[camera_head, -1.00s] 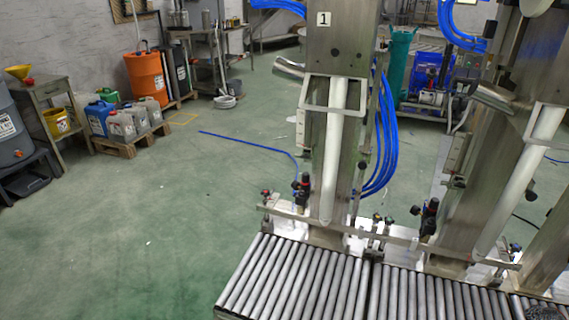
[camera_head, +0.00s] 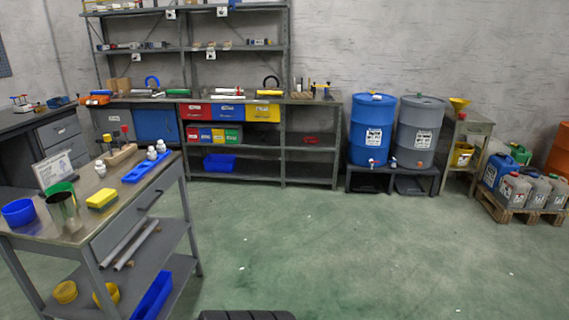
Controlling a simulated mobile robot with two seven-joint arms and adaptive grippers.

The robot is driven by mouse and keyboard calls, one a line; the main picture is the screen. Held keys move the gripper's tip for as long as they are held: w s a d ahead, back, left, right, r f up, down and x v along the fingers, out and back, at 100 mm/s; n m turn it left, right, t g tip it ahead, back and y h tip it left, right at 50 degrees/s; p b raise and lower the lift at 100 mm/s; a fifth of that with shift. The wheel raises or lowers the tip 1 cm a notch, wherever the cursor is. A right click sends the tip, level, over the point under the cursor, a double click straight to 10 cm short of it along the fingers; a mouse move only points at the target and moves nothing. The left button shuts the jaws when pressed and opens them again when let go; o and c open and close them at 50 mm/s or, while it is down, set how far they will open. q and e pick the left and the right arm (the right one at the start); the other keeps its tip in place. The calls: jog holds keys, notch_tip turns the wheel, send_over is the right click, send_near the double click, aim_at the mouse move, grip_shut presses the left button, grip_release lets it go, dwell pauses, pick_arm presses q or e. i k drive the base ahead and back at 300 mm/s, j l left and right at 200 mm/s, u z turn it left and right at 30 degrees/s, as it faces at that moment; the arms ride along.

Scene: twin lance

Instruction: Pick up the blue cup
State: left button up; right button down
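A blue cup (camera_head: 18,212) stands on the top of a grey metal worktable (camera_head: 75,236) at the far left of the head view. It looks short, wide and upright, with its open rim facing up. A shiny metal cup (camera_head: 64,213) stands just right of it, with a green item (camera_head: 61,189) partly hidden behind. Neither of my grippers shows in the head view.
A yellow sponge-like block (camera_head: 102,198) and a blue tray (camera_head: 146,170) also lie on the worktable. Shelving (camera_head: 284,150) and a blue drum (camera_head: 371,130) line the back wall. The green floor (camera_head: 350,250) right of the table is clear.

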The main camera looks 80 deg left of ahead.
aim_at(21, 212)
jog(key=u, duration=4.1)
jog(key=z, duration=0.35)
jog(key=i+j+z, duration=0.4)
jog(key=j+z, duration=0.15)
jog(key=i+j+z, duration=0.25)
jog(key=j+z, duration=0.25)
jog(key=j, duration=0.2)
jog(key=j+z, duration=0.3)
jog(key=i+j, duration=0.05)
jog(key=j, duration=0.05)
